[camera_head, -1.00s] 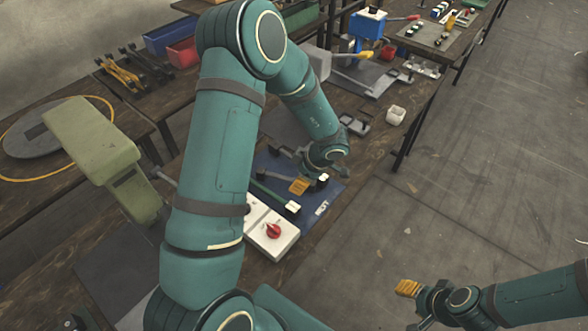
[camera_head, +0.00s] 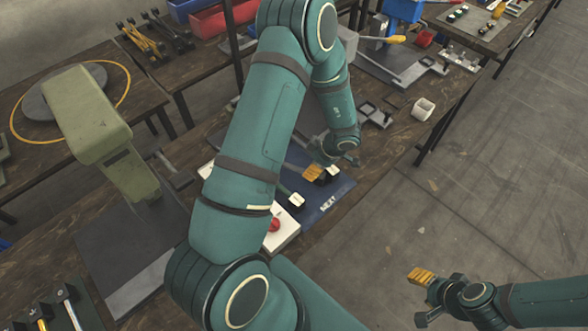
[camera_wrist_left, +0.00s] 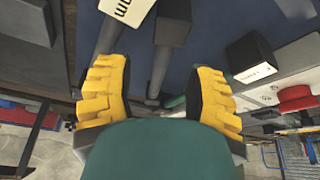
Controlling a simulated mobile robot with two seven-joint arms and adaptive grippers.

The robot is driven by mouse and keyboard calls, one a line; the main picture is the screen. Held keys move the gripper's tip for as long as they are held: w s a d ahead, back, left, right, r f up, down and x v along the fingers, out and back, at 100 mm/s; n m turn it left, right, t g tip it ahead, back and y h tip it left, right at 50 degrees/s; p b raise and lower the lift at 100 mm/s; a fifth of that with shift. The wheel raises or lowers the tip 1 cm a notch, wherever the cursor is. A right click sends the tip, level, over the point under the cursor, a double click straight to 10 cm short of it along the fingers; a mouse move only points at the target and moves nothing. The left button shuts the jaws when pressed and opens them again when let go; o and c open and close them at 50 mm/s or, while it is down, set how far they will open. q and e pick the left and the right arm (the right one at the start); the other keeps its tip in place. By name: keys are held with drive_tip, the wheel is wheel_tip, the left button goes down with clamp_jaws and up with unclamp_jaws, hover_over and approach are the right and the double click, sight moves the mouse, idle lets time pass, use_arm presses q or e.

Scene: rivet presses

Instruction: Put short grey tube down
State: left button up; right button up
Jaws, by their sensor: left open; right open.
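My left gripper (camera_head: 314,173) is low over the blue mat marked NEXT (camera_head: 335,190). In the left wrist view its two yellow-padded fingers (camera_wrist_left: 160,95) stand apart. A grey tube (camera_wrist_left: 158,72) shows in the gap between them, with a black block above it in the picture. Another grey tube (camera_wrist_left: 112,36) lies further left. I cannot tell for certain which is the short grey tube, or whether a finger touches it. My right gripper (camera_head: 424,297) is open and empty over the floor, off the table's right side.
A white box (camera_head: 287,232) with a red knob (camera_head: 274,224) stands beside the mat, partly behind my left arm. A green press (camera_head: 90,115) is at the left. The floor at right is clear.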

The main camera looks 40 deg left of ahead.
sight(294, 169)
use_arm(q)
drive_tip(key=shift+s+b+x, duration=0.1)
drive_tip(key=shift+b+x, duration=0.2)
drive_tip(key=shift+x, duration=1.05)
drive_tip(key=shift+s+b+x, duration=0.15)
drive_tip(key=shift+b+x, duration=0.1)
drive_tip(key=shift+x, duration=1.15)
drive_tip(key=shift+r, duration=0.15)
clamp_jaws()
